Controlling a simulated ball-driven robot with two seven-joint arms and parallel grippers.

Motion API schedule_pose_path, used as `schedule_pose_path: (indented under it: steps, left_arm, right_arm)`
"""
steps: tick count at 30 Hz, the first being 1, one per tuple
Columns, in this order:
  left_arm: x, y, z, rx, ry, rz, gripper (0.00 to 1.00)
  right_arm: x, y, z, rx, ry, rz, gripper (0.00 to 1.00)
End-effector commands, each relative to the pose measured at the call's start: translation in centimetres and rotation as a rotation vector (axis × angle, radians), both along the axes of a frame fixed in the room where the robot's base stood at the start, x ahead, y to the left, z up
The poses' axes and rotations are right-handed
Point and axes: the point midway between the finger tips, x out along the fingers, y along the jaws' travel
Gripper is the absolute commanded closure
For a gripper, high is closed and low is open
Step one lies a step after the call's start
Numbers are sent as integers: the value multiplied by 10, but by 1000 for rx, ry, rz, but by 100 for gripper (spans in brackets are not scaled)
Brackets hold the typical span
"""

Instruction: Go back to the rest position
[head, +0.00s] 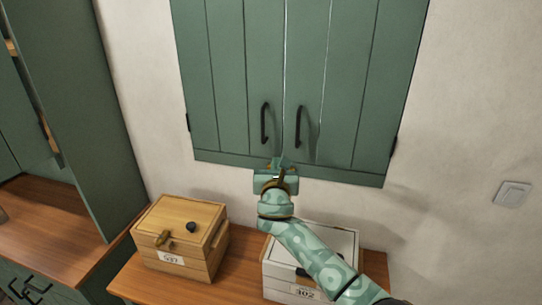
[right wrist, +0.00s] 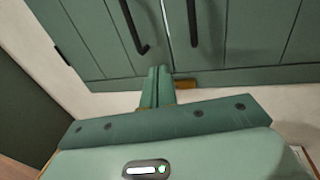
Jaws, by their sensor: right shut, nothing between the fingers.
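My right gripper (head: 281,163) is raised in front of the lower edge of a green wall cabinet (head: 270,90), just below its two dark handles. Its fingers are together and hold nothing. In the right wrist view the closed fingers (right wrist: 158,86) point up toward the cabinet's bottom edge. I cannot tell whether they touch it. The cabinet's two doors look shut, with a thin line between them. My left gripper is not in view.
A wooden box (head: 172,262) and a white box (head: 338,247) stand on a wooden counter (head: 131,283) below the cabinet. The white box is partly behind my right arm. A tall green cupboard (head: 75,90) stands at left. A light switch (head: 512,194) is on the right wall.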

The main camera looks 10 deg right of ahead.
Motion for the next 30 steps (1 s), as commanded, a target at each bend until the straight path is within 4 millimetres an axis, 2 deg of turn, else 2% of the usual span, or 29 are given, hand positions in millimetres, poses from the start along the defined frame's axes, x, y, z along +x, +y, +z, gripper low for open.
schedule_pose_path:
  steps: [2, 5, 8, 9, 13, 15, 20, 30]
  left_arm:
    - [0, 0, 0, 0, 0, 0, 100]
    - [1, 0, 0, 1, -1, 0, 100]
    - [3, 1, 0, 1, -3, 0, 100]
    - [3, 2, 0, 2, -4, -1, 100]
    - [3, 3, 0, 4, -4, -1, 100]
    - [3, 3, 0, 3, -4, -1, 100]
    - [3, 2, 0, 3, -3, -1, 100]
    - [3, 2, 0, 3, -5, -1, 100]
  right_arm:
    - [-14, -5, -15, 87, 16, -18, 100]
    - [-50, -24, -51, 347, 48, -89, 100]
    - [-110, -57, -96, 726, 78, -231, 100]
    - [-138, -71, -113, 879, 81, -304, 100]
    - [-215, -107, -142, 1250, 58, -511, 100]
    - [-248, -121, -150, 1385, 36, -601, 100]
    - [-310, -144, -155, 1612, -22, -770, 100]
    - [-416, -176, -138, 1926, -174, -1057, 100]
